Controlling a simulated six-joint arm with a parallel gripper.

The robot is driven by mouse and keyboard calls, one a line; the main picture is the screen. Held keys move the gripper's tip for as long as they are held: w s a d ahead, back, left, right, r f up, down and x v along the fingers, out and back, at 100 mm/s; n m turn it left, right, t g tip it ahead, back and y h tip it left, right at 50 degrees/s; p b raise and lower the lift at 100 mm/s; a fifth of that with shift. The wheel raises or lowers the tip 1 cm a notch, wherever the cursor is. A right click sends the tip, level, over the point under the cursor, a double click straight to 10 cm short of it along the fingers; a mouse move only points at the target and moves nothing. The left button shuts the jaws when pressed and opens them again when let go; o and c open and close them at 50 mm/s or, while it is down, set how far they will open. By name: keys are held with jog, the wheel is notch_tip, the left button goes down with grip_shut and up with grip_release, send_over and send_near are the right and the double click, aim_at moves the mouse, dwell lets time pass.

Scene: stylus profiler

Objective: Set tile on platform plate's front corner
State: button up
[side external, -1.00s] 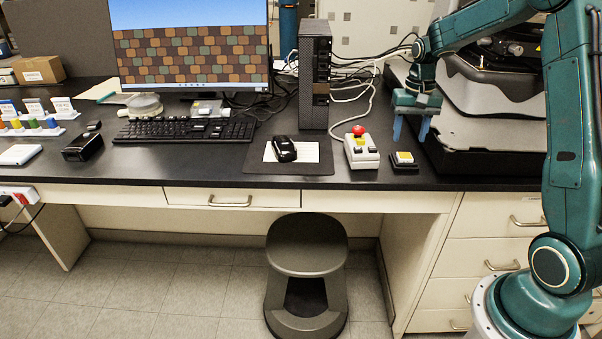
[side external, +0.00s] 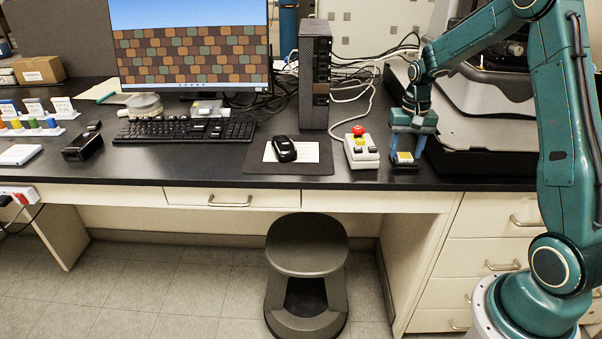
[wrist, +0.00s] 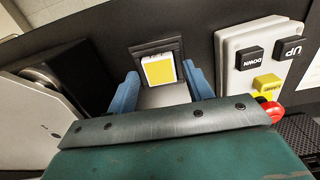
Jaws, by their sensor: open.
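The tile (side external: 404,157), with a yellow top and white edges, sits on a small black holder (side external: 404,167) near the table's front edge. In the wrist view the tile (wrist: 160,71) lies between my two blue fingers, with the black holder (wrist: 146,49) beyond it. My gripper (side external: 405,155) is open, pointing down, with one finger on each side of the tile. In the wrist view a gap shows between my gripper's (wrist: 161,69) fingers and the tile. The platform plate appears to be the pale slab (side external: 470,128) of the profiler at right, partly hidden by my arm.
A control box (side external: 361,152) with a red button stands close left of the holder; its UP and DOWN keys show in the wrist view. A mouse (side external: 284,149) on a pad, a computer tower (side external: 315,75) and loose cables lie farther left. The profiler's dark base (side external: 480,160) is at right.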

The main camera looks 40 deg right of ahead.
aim_at(405, 156)
grip_shut()
jog(key=shift+r, duration=3.05)
